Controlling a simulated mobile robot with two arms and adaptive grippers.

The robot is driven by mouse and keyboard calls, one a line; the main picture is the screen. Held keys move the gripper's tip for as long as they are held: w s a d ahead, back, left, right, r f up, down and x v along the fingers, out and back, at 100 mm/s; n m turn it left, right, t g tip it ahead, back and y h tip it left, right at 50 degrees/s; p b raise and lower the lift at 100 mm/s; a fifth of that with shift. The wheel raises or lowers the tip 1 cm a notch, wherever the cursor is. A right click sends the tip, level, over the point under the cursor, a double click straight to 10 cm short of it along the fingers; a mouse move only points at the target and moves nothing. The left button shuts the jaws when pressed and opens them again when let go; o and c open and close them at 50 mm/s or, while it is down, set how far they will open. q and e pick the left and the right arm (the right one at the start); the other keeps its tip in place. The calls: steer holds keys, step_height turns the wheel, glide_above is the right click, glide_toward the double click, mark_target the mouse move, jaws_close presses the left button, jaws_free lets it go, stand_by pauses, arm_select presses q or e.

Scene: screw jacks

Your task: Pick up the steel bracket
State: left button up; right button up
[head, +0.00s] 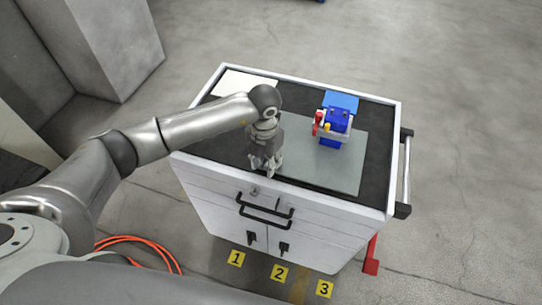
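My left gripper (265,170) hangs over the front edge of the cart top, pointing down. Its fingers look spread apart, with nothing clear between them. I cannot make out a steel bracket for certain; the gripper hides part of the top beneath it. A blue screw jack (336,121) with red and yellow parts stands on the grey mat (345,175), to the right of the gripper and apart from it. My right gripper is not in view.
The cart (210,193) has a dark top with a raised pale rim, front handles and a side rail (407,170). A white sheet (245,84) lies at the back left. An orange cable (140,239) and yellow number markers (280,273) are on the floor.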

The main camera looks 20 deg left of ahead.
arm_select(q)
steer(key=shift+f, duration=0.45)
steer(key=shift+c, duration=0.3)
jaws_close()
steer(key=shift+r, duration=0.1)
